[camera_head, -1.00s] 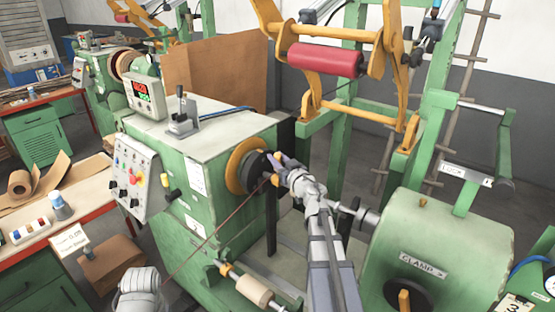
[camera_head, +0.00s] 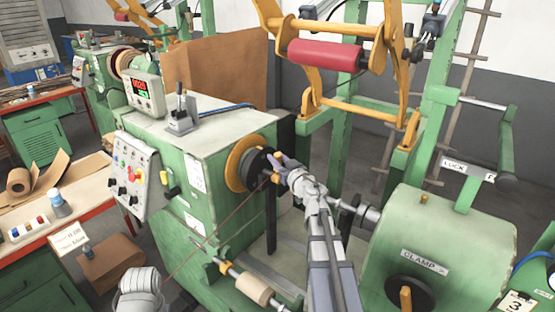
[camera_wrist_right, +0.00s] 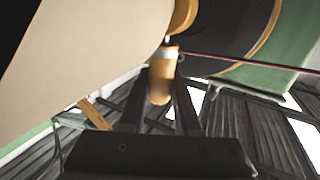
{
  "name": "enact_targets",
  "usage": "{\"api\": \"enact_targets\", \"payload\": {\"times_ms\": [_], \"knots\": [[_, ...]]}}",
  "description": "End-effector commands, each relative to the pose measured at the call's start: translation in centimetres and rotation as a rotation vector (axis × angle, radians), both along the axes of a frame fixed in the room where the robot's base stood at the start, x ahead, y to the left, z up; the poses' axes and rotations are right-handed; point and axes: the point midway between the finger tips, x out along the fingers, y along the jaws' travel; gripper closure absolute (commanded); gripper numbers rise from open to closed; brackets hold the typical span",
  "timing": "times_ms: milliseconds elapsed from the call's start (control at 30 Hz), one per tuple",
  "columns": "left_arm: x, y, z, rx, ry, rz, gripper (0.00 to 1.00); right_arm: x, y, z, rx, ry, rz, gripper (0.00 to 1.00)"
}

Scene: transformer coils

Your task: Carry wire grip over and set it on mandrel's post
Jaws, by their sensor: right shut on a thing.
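The wire grip (camera_wrist_right: 161,82) is a small orange-brown cylinder with a pale band near its top. My right gripper (camera_wrist_right: 157,100) is shut on it, one dark finger on each side. In the head view the gripper (camera_head: 277,172) is right at the front face of the mandrel (camera_head: 240,166), a black disc with an orange rim. The grip shows there only as a small orange bit (camera_head: 276,179). A thin red wire (camera_head: 215,231) runs from it down to the left. I cannot make out the post, or whether the grip touches it. My left gripper is out of view.
The green winding machine (camera_head: 225,140) stands left of my right arm. A green clamp housing (camera_head: 450,235) is close on the right. A yellow frame with a red roller (camera_head: 325,57) hangs above. A wooden spool (camera_head: 253,287) sits below.

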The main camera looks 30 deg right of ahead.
Motion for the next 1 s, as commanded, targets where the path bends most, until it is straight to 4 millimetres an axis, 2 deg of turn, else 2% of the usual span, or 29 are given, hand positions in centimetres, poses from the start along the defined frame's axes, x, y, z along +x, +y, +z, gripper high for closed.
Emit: {"api": "enact_targets", "payload": {"times_ms": [433, 467, 500, 767, 1000], "knots": [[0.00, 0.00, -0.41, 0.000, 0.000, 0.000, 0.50, 0.00, 0.01, -0.41, 0.000, 0.000, 0.000, 1.00], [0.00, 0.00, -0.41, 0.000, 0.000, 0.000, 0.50, 0.00, 0.01, -0.41, 0.000, 0.000, 0.000, 0.67], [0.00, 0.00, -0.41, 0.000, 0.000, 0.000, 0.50, 0.00, 0.01, -0.41, 0.000, 0.000, 0.000, 0.63], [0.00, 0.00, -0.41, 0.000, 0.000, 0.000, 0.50, 0.00, 0.01, -0.41, 0.000, 0.000, 0.000, 0.33], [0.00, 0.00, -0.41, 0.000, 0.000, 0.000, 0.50, -0.02, 0.01, -0.41, 0.000, 0.000, 0.000, 0.33]]}}
